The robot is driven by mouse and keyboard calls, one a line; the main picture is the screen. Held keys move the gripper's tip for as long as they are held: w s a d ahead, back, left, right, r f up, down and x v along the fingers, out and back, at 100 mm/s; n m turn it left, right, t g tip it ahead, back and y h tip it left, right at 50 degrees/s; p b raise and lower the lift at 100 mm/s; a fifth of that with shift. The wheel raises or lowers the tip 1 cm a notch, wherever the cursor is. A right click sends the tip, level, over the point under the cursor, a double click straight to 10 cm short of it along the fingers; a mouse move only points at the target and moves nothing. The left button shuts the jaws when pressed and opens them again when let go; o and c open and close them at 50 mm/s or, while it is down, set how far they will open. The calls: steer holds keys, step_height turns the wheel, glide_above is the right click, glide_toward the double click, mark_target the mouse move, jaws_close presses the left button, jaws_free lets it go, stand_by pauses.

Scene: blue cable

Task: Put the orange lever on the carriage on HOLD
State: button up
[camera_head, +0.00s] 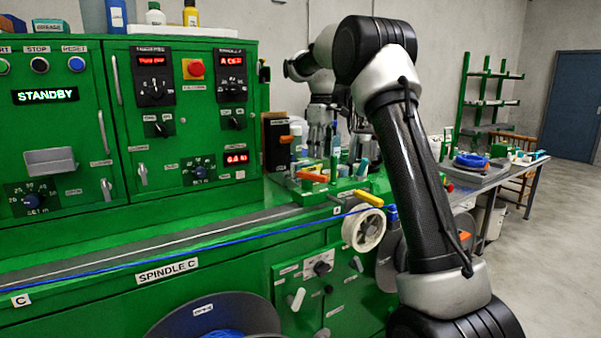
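The green carriage (345,184) sits at the right end of the machine's rail. A smaller orange handle (286,139) sticks out of a dark box behind. I cannot read any HOLD label at this size. My arm rises at the right and bends over toward the carriage. My gripper (321,135) seems to hang behind the carriage, small and partly hidden among tools; its finger opening is unclear.
The control panel (80,130) at left reads STANDBY. A spool (215,318) is below. A workbench (485,178) with a blue coil stands at right; floor beyond it is clear.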

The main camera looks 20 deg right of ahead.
steer(key=shift+a+f, duration=0.2)
steer(key=shift+f, duration=0.05)
step_height(320, 180, down, 7)
steer(key=shift+d+f, duration=0.1)
jaws_close()
